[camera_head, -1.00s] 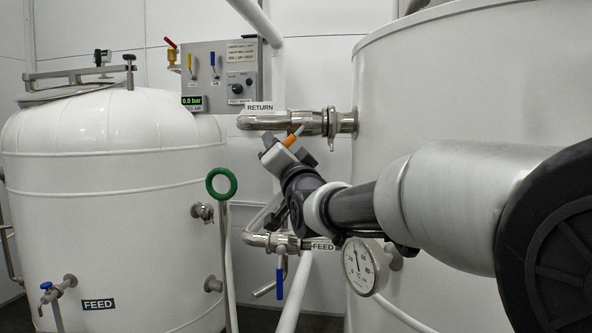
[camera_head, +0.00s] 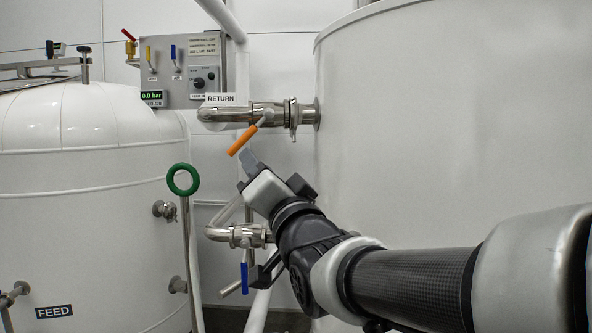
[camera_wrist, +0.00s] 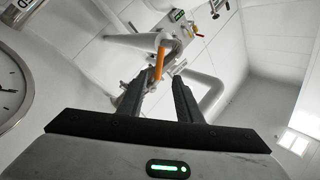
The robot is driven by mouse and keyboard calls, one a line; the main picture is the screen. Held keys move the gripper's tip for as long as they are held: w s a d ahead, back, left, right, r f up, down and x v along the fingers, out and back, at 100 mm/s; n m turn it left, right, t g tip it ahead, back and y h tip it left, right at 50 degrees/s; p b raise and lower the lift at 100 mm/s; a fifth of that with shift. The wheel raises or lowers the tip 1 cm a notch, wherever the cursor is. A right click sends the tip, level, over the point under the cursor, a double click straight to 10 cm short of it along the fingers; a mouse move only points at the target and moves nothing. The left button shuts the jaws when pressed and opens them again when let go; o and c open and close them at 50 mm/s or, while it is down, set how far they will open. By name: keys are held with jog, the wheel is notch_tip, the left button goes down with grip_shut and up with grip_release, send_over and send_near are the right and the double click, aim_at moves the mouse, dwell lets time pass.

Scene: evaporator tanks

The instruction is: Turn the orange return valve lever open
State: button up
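The orange return valve lever (camera_head: 243,140) hangs diagonally down to the left from the metal return valve (camera_head: 265,114), below the RETURN label (camera_head: 220,99). My gripper (camera_head: 249,160) is just below and right of the lever's lower end. In the wrist view my gripper (camera_wrist: 159,82) has its two dark fingers apart with nothing held. The orange lever (camera_wrist: 159,64) appears there just beyond the fingertips, lined up with the gap. Whether a finger touches the lever cannot be told.
A large white tank (camera_head: 450,130) fills the right side, close to my arm. A lower valve with a blue lever (camera_head: 244,278) is below my gripper. A green ring handle (camera_head: 183,179) stands left. A gauge (camera_wrist: 12,88) is near the wrist view's left edge.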

aim_at(249, 132)
jog(key=shift+c, duration=0.3)
jog(key=c, duration=0.3)
jog(key=shift+w+d+m+p, duration=0.1)
jog(key=shift+w+m+p, duration=0.05)
jog(key=shift+m+p, duration=0.45)
jog(key=c, duration=0.4)
jog(key=shift+w+d+f+m+p, duration=0.15)
jog(key=shift+m+p, duration=0.65)
jog(key=shift+p, duration=0.05)
grip_shut()
jog(key=s+d+f+m+p, duration=0.3)
jog(key=m+p, duration=0.5)
jog(key=m, duration=0.7)
jog(key=a+p+x, duration=0.1)
jog(key=p+x, duration=0.2)
jog(key=x, duration=1)
jog(key=shift+a+r+p, duration=0.2)
jog(key=shift+r+p, duration=0.2)
jog(key=shift+r, duration=0.1)
